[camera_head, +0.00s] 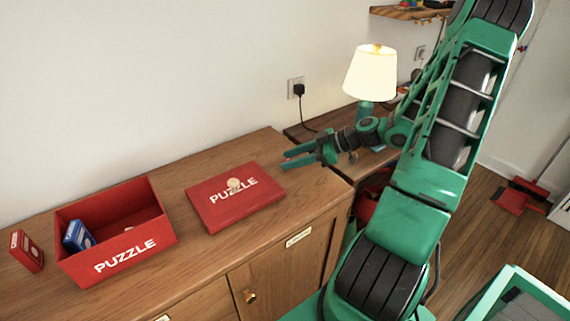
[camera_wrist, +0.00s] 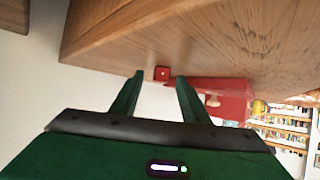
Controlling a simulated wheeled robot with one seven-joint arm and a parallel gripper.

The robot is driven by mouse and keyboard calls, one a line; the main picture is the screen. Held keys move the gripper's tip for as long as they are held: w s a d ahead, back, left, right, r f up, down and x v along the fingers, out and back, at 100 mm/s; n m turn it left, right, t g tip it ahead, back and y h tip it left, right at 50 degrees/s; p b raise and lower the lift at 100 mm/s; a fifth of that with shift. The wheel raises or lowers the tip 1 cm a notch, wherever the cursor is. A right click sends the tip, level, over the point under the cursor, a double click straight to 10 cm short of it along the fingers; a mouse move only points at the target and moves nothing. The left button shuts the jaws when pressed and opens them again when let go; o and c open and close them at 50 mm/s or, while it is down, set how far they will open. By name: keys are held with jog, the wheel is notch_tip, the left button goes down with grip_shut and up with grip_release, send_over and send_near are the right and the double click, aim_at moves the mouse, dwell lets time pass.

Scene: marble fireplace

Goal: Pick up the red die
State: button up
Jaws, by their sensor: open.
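In the wrist view, a small red cube with a white spot, which looks like the red die (camera_wrist: 162,73), shows between the two fingertips and beyond them. A small tan piece (camera_wrist: 148,74) is beside it.
A flat red puzzle lid (camera_head: 215,214) with a pale piece on it lies left of my gripper. Further left are an open red puzzle box (camera_head: 82,267), a blue box (camera_head: 77,237) inside it and a red card box (camera_head: 27,250). A lit lamp (camera_head: 371,75) stands behind.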

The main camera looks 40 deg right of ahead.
grip_shut()
jog(key=shift+r, duration=0.1)
jog(key=shift+r, duration=0.55)
notch_tip(320, 180, up, 2)
jog(key=shift+r, duration=0.2)
jog(key=a+r, duration=0.7)
jog(key=a, duration=0.4)
jog(key=shift+w+a+r, duration=0.15)
jog(key=shift+w+a, duration=0.05)
jog(key=shift+a, duration=0.15)
